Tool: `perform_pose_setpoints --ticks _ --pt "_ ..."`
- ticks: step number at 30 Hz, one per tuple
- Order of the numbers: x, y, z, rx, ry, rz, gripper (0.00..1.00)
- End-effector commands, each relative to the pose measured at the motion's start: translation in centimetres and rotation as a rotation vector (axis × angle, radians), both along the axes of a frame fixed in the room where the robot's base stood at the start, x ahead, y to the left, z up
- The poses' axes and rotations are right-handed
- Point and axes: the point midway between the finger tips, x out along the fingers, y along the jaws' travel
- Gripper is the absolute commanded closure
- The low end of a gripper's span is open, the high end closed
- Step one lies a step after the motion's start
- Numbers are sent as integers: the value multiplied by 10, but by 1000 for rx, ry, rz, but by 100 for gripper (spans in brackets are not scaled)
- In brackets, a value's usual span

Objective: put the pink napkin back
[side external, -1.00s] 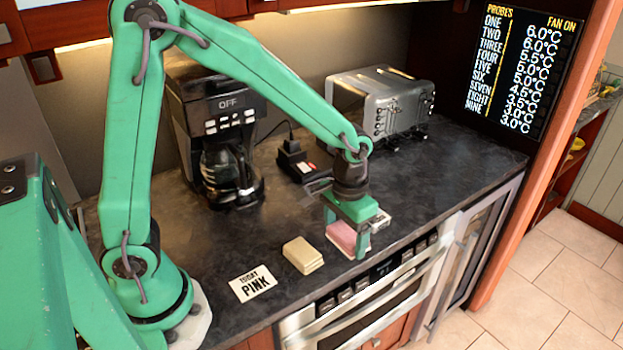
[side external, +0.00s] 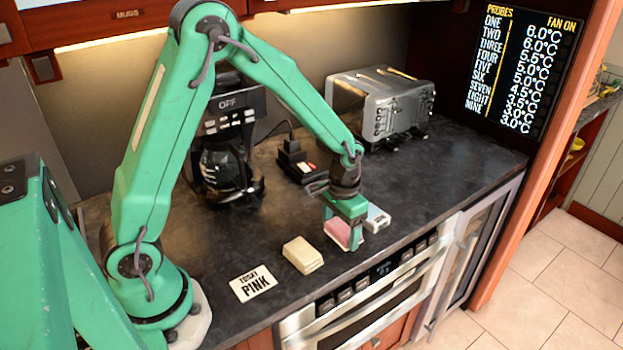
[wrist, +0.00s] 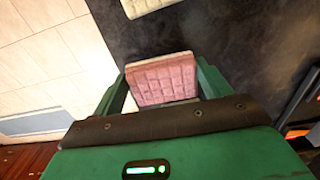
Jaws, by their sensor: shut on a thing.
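The pink napkin (side external: 342,233) is a small folded square block between the fingers of my gripper (side external: 345,236). My gripper is shut on it, low over the dark counter near the front edge; I cannot tell whether the napkin touches the counter. The wrist view also shows the pink napkin (wrist: 163,82) between the two green fingers of my gripper (wrist: 162,88). A card reading "TODAY PINK" (side external: 252,284) lies on the counter at the left. The microwave drawer (side external: 375,290) below the counter looks shut.
A folded cream napkin (side external: 302,255) lies left of my gripper. A coffee maker (side external: 226,130), a small black device (side external: 295,160) and a toaster (side external: 380,105) stand behind. The counter to the right is clear.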

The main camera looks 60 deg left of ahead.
Motion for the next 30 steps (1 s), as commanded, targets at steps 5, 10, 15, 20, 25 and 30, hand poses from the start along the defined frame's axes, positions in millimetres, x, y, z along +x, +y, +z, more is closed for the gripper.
perform_pose_setpoints --ticks 5,10,15,20,25,30 --pt "0 0 -20 0 2 0 57" --pt "0 0 -26 0 0 0 57" --pt "0 0 -26 0 0 0 57" --pt "0 0 -28 0 1 0 57" --pt "0 0 -29 0 1 0 2" --pt "0 0 -29 0 1 0 2"
